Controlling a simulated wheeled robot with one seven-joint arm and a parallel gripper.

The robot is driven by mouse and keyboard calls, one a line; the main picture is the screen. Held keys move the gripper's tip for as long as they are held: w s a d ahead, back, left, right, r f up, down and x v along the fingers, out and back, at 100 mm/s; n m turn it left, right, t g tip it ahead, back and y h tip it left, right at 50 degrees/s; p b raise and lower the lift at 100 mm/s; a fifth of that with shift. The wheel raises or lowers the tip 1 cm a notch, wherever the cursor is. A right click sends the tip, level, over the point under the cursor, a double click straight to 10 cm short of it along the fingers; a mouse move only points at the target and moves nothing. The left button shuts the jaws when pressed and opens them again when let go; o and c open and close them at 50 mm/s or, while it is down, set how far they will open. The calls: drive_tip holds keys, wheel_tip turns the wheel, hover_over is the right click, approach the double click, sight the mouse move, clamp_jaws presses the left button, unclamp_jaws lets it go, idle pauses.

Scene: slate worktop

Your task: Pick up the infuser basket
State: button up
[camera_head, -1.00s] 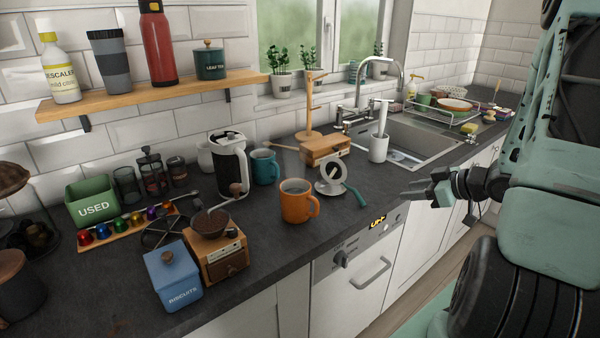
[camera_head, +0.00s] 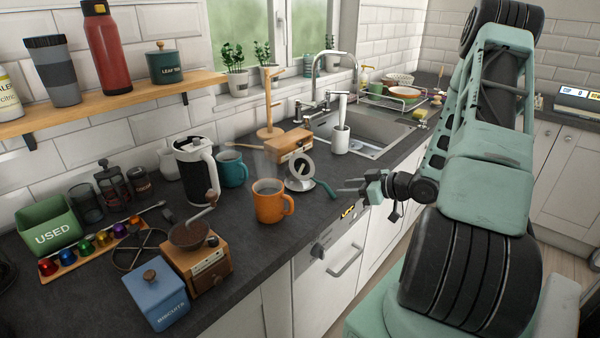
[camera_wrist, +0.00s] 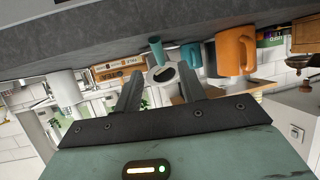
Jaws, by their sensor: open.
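What I take for the infuser basket (camera_head: 299,172) is a pale round piece with a dark centre and a teal handle. It sits on the dark worktop, right of the orange mug and in front of the wooden box. In the wrist view, which is upside down, the basket (camera_wrist: 160,77) shows between and beyond my fingers, its teal handle pointing up in the picture. My gripper (camera_head: 346,186) is open and empty, just right of the handle near the worktop's front edge, apart from the basket.
The orange mug (camera_head: 271,201) stands close left of the basket. A wooden box (camera_head: 289,145) and mug tree (camera_head: 269,105) stand behind. A white brush holder (camera_head: 341,138) and the sink (camera_head: 378,131) lie beyond. A coffee grinder (camera_head: 197,260) is at front left.

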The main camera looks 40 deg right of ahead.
sight(332, 191)
drive_tip(key=shift+p+x, duration=0.85)
drive_tip(key=shift+x, duration=2.05)
drive_tip(key=shift+f, duration=0.1)
clamp_jaws()
